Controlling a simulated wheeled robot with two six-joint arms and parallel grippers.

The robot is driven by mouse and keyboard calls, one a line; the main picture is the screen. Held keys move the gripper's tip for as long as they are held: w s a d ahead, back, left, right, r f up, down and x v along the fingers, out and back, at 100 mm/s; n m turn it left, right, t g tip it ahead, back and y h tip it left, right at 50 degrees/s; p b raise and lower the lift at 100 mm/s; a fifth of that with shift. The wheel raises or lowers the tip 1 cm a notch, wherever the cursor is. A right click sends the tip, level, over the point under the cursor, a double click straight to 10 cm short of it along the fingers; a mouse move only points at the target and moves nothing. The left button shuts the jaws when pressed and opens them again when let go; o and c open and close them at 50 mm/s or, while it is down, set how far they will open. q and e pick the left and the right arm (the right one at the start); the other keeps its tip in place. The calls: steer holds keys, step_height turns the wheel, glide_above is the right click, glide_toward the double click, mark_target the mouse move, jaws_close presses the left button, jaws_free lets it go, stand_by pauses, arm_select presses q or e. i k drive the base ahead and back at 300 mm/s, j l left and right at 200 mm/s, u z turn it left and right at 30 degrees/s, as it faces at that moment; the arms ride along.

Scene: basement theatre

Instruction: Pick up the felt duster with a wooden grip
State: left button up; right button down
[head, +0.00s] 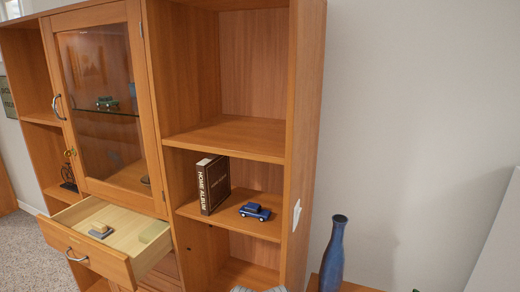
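An open drawer (112,262) sticks out below the glass door of the wooden cabinet. Inside it lies a small block with a tan wooden-looking top and a grey lower part (100,230), which looks like the felt duster. It lies toward the left of the drawer floor, apart from a pale green block (154,232) near the right side. Neither of my grippers shows in this view.
The cabinet's glass door (103,105) is closed above the drawer. A brown album (214,184) and a blue toy car (255,211) stand on the shelf to the right. A blue vase (333,255) stands right of the cabinet. Carpet (30,248) shows at left.

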mark_target(100, 231)
steer(key=u, duration=1.45)
